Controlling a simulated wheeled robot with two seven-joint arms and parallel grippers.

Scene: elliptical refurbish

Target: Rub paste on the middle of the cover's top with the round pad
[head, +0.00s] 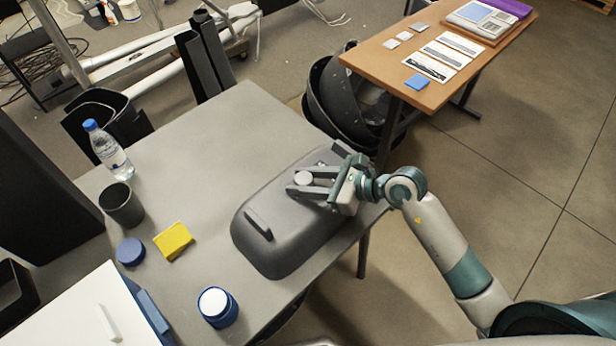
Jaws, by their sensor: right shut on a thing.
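The cover (274,258) is a dark grey, rounded shell lying on the grey table, with a raised handle bar (258,224) near its front end and another at its far end. My right gripper (304,184) reaches in from the right over the middle of the cover's top. It is shut on the round pad (304,177), whose pale round top shows at the fingertips. I cannot tell whether the pad touches the cover. An open blue jar (217,308) with white paste stands at the table's front. My left gripper is not in view.
A blue lid (131,252), a yellow cloth (174,241), a dark cup (122,205) and a water bottle (108,148) are at the left of the grey table (215,140). A white box (75,315) is at lower left. A wooden table (400,75) stands behind.

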